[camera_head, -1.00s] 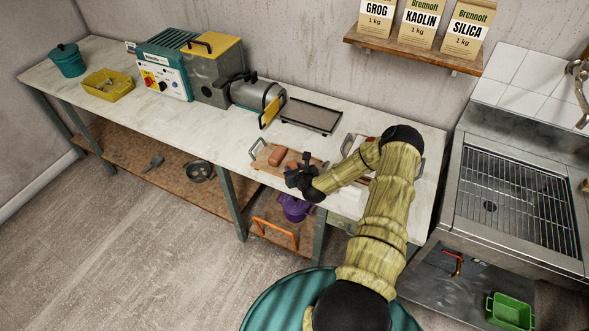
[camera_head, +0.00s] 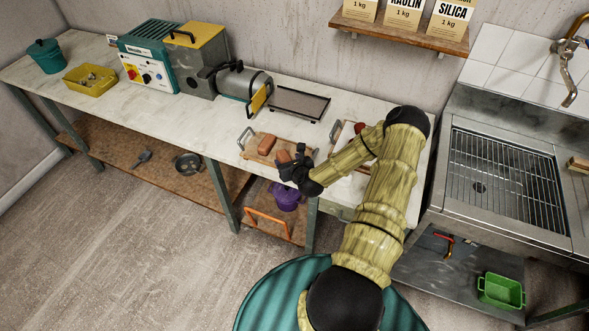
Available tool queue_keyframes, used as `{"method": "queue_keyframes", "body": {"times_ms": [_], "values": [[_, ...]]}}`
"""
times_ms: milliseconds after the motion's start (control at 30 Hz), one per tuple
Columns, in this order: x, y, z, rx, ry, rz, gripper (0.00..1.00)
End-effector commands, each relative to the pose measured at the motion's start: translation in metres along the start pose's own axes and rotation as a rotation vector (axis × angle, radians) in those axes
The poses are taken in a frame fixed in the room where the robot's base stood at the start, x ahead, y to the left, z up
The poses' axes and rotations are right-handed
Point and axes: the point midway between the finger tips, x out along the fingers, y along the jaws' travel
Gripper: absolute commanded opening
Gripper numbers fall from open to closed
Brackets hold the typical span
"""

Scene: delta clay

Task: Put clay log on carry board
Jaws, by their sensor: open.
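A wooden board with metal handles (camera_head: 254,156), which looks like the carry board, lies near the front edge of the long worktop. One terracotta clay log (camera_head: 266,144) lies on it. A second terracotta piece (camera_head: 283,156), likely another clay log, shows right beside my gripper and is partly hidden by it. My gripper (camera_head: 291,167) is dark and open, low over the right part of the board. I cannot tell whether its fingers are around the second piece or just in front of it.
A dark flat tray (camera_head: 298,103) and a grey cylindrical machine (camera_head: 243,83) stand behind the board. Another pale board (camera_head: 343,135) with a reddish-brown item (camera_head: 359,127) is partly hidden behind my arm. The worktop (camera_head: 170,118) left of the board is clear.

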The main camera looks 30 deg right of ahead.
Motion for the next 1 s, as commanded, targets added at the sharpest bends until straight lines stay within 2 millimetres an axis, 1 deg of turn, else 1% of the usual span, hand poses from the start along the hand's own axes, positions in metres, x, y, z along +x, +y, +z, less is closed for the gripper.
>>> {"method": "queue_keyframes", "body": {"times_ms": [300,467,600,1000], "values": [[-0.050,0.000,-0.001,0.001,0.000,0.000,0.60],[-0.067,0.000,-0.001,-0.001,0.000,0.000,0.60],[-0.072,0.000,0.000,-0.001,0.000,0.001,0.60],[-0.072,0.000,0.000,-0.001,0.000,0.001,0.60]]}}
